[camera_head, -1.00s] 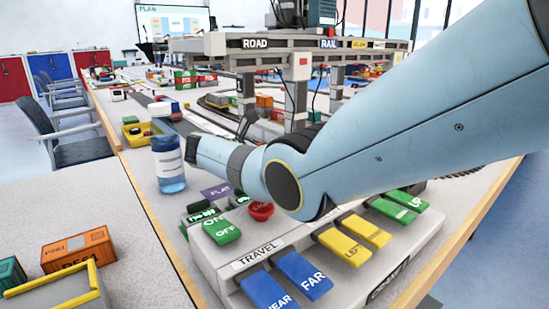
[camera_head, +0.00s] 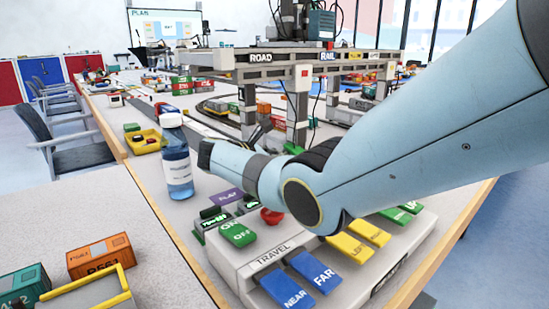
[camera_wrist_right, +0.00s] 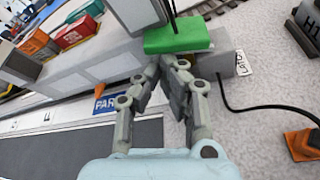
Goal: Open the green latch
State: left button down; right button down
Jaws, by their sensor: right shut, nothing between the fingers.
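The green latch (camera_wrist_right: 178,38) is a flat green bar across the top middle of the right wrist view, with a dark rod rising from it. A tag beside it reads LATCH (camera_wrist_right: 243,62). My right gripper (camera_wrist_right: 174,62) has its fingertips together just below the near edge of the bar. They look very close to it; I cannot tell whether they touch. In the head view my right gripper (camera_head: 262,133) is small and dark beyond my wrist, with a bit of green (camera_head: 292,148) beside it. My left gripper is not in view.
The button console (camera_head: 290,250) with green, blue and yellow keys lies below my right arm. A blue bottle (camera_head: 176,160) stands left of my wrist. The gantry crane (camera_head: 290,62) stands behind.

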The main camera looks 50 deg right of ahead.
aim_at(291, 143)
jog(key=shift+s+r+m+t+p, duration=0.1)
jog(key=shift+r+m+t+p, duration=0.3)
jog(key=shift+r+m, duration=0.25)
jog(key=shift+s+r+m+t+h, duration=0.1)
jog(key=shift+r+m+t+h, duration=0.25)
jog(key=shift+m, duration=0.4)
jog(key=m, duration=0.1)
jog(key=s+r+m+t+h+p, duration=0.1)
jog(key=m, duration=0.1)
jog(key=shift+r, duration=0.25)
jog(key=shift+s+r, duration=0.2)
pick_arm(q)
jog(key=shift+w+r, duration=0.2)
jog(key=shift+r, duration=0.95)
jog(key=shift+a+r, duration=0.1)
pick_arm(e)
jog(key=shift+a, duration=0.15)
